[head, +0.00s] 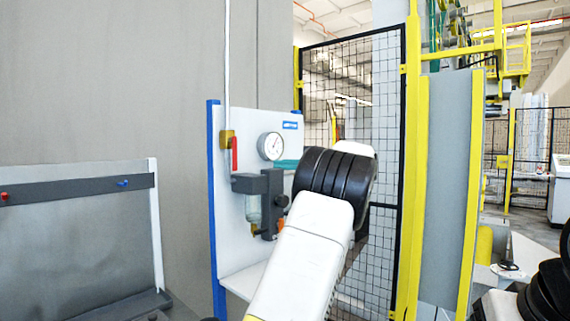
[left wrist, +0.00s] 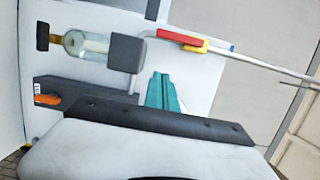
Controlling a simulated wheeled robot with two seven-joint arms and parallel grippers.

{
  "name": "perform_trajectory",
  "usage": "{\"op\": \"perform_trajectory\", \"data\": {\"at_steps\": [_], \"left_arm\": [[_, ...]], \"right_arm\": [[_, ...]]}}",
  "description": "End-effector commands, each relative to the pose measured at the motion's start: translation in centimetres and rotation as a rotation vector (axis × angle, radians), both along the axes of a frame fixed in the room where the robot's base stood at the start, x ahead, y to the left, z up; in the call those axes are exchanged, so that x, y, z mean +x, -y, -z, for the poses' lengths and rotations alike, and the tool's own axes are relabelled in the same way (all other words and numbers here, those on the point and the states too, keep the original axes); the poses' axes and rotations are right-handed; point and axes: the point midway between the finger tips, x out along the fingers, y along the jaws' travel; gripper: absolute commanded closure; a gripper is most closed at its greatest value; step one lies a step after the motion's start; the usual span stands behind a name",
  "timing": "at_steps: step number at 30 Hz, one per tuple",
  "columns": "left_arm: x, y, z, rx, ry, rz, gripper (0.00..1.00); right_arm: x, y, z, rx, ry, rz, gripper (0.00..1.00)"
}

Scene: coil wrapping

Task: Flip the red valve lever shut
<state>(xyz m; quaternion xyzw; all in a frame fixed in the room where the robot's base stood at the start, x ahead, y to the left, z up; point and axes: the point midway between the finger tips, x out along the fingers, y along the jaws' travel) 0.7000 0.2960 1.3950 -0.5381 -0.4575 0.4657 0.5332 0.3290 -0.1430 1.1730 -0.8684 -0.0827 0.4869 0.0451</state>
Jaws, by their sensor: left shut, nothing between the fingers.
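The red valve lever (head: 235,157) hangs down beside the pipe from a yellow valve body (head: 227,140) on the white panel. In the left wrist view the red lever (left wrist: 178,38) lies along the pipe, with the yellow body (left wrist: 195,46) against it. My left gripper (head: 284,164) shows as teal fingers just left of my black wrist, to the right of the lever and apart from it. In the left wrist view the teal fingers (left wrist: 161,78) are together and empty, below the lever in the picture. My right gripper is out of view.
A pressure gauge (head: 270,146) sits close behind the fingers. Below it are a dark regulator with a clear bowl (head: 253,208) and an orange knob (head: 281,225). A black mesh fence (head: 385,130) stands right of the panel. A grey bench (head: 80,245) is at left.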

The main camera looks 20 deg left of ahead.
Motion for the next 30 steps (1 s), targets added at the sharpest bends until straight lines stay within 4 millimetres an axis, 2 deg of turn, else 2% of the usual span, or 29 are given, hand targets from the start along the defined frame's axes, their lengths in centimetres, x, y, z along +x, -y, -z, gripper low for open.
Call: {"op": "perform_trajectory", "data": {"at_steps": [9,14,20,30], "left_arm": [[0.1,0.3,-0.3,0.016,0.004,-0.001,1.00],[0.2,-0.2,-0.2,0.015,0.004,-0.002,1.00],[0.5,-3.0,-0.3,0.015,0.004,-0.005,1.00],[1.5,-10.1,-0.2,0.012,0.005,-0.003,1.00]], "right_arm": [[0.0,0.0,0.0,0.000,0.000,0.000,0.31],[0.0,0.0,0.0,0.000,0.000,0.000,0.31],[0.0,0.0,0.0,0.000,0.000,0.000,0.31],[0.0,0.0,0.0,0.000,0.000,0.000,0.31]]}}
